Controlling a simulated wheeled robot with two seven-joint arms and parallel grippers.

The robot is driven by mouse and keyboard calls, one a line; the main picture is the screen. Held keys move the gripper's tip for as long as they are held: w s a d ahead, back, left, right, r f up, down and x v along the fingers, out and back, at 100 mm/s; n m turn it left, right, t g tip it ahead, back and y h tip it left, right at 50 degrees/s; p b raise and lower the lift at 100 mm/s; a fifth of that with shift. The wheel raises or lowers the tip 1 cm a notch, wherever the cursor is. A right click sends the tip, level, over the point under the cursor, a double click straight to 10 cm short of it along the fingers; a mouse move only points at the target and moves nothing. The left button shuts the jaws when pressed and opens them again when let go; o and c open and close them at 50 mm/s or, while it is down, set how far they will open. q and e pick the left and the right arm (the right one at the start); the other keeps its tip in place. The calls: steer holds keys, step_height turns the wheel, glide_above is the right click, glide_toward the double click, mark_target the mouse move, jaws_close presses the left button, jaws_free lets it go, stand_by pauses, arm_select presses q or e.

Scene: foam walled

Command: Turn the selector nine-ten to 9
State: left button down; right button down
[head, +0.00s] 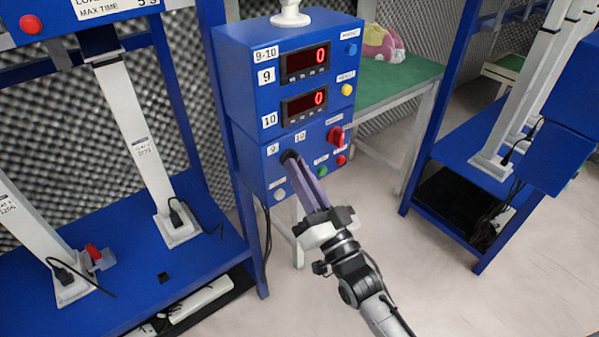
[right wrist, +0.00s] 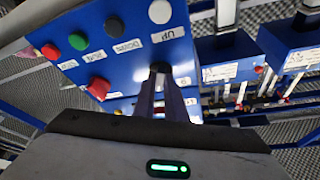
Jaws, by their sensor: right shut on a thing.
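The selector nine-ten is a black knob (head: 289,156) on the lower front of the blue control box (head: 253,137). The label 9 (head: 272,149) is to its left and the label 10 (head: 300,136) to its upper right. My right gripper (head: 295,164) reaches up from below, its long fingers shut on the knob. In the right wrist view the fingers (right wrist: 160,84) close on the dark knob (right wrist: 160,67). The fingers cover most of it, so I cannot tell which way it points. My left gripper is not in view.
A red switch (head: 336,135), a green button (head: 322,171), a red button (head: 341,160) and a white button (head: 279,194) sit near the knob. Two displays (head: 304,104) read 0. Blue frames (head: 150,281) stand at both sides; a green table (head: 385,92) is behind.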

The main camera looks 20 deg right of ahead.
steer(key=n+g+y, duration=0.1)
steer(key=n+y, duration=0.1)
steer(key=n, duration=0.3)
steer(key=n+g+y, duration=0.1)
steer(key=n+y, duration=0.2)
steer(key=n, duration=0.2)
steer(key=d+n+g+y, duration=0.1)
steer(key=n+y, duration=0.1)
steer(key=n, duration=0.3)
steer(key=shift+w+n, duration=0.15)
steer(key=shift+n, duration=0.25)
steer(key=shift+n+y, duration=0.3)
steer(key=shift+y, duration=0.1)
steer(key=c, duration=1.8)
jaws_free()
steer(key=v, duration=1)
